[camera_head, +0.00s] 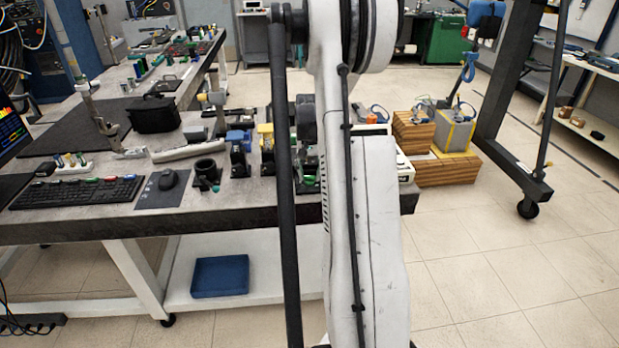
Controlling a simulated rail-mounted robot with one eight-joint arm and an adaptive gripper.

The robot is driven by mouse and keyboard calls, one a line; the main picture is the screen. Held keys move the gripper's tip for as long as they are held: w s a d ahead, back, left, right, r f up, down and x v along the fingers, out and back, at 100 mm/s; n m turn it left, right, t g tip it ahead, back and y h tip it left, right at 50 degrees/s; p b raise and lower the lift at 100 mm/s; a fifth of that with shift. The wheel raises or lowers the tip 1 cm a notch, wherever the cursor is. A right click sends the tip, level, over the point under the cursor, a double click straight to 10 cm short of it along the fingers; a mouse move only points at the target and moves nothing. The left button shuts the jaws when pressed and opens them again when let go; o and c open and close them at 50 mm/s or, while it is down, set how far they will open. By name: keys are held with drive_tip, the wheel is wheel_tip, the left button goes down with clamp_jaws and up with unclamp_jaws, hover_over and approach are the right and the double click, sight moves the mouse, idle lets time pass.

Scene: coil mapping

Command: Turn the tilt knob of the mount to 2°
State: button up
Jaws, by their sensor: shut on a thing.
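My arm's white link stands upright through the middle of the view and covers part of the bench. My gripper is not to be made out; its jaws and whatever is between them are hidden behind the arm. Several small devices stand on the bench just left of the arm: a black ring-shaped holder (205,172), a dark block with a blue top (238,152) and a yellow-and-black one (267,142). I cannot tell which of them, if any, is the mount. No tilt knob or angle scale can be read at this size.
Wooden blocks (414,132) are stacked right of the arm. A wheeled frame (507,92) stands farther right. Open floor lies at lower right.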

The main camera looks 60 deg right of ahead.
drive_tip(key=shift+m, duration=0.4)
drive_tip(key=o, duration=1.1)
drive_tip(key=shift+o, duration=0.2)
drive_tip(key=shift+r, duration=0.15)
wheel_tip(320, 180, up, 12)
